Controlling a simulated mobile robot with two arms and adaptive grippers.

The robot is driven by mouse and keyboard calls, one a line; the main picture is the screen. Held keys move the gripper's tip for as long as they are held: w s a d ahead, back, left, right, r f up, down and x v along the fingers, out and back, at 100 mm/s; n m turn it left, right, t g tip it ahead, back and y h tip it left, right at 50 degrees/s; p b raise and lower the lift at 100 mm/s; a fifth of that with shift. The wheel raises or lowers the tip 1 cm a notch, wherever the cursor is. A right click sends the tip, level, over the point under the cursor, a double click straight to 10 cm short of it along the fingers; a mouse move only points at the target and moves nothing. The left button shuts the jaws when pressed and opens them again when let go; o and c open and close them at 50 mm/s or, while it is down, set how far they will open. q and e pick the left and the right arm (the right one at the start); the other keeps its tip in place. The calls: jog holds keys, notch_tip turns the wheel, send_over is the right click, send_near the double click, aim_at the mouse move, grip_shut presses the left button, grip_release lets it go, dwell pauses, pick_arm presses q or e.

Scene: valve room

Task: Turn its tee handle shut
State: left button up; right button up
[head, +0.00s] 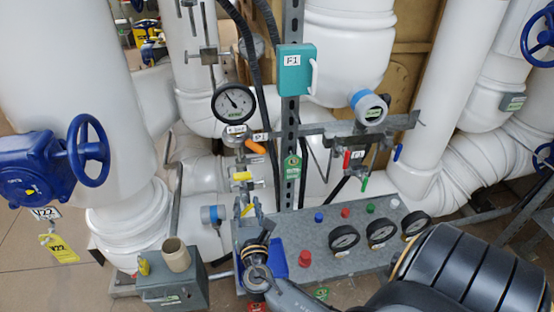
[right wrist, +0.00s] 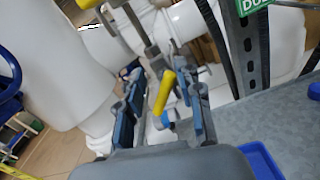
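A grey tee-shaped handle (head: 201,54) shows on the pipework above the round gauge in the head view; I cannot tell whether it is the task's one. Below the gauge, a yellow handle (head: 242,176) sits on a small valve. My right gripper (head: 255,217) is low in front of this pipework, pointing up toward it. In the right wrist view my right gripper (right wrist: 160,105) is open, its two blue-padded fingers apart. A yellow handle (right wrist: 165,92) appears between them; contact is not clear. My left gripper is not in view.
The grey panel (head: 330,262) right of the gripper carries several gauges and coloured knobs. A round gauge (head: 233,103) and an orange lever (head: 255,146) are above. A grey box (head: 172,285) stands at lower left. A blue handwheel (head: 88,150) is at left.

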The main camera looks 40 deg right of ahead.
jog(key=shift+w+a+r+n+p, duration=0.15)
jog(key=shift+r+n+p, duration=0.4)
jog(key=shift+n, duration=0.45)
jog(key=shift+s+a+f+b, duration=0.45)
jog(key=shift+s+f+b, duration=0.2)
jog(key=shift+s+f, duration=0.15)
jog(key=b+v, duration=0.3)
jog(key=v, duration=0.9)
pick_arm(q)
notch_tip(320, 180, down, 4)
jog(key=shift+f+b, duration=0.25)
jog(key=shift+b, duration=1)
pick_arm(e)
jog(key=s+f+m+g+y, duration=0.3)
jog(key=s+f+m+g, duration=0.2)
jog(key=f+m, duration=0.7)
jog(key=s+a+f+m+g+y, duration=0.1)
jog(key=s+f+m+g+y, duration=0.3)
jog(key=f+m, duration=0.8)
jog(key=shift+s+a+g+y, duration=0.3)
jog(key=shift+s+g, duration=0.35)
jog(key=shift+g, duration=0.45)
jog(key=shift+f, duration=0.2)
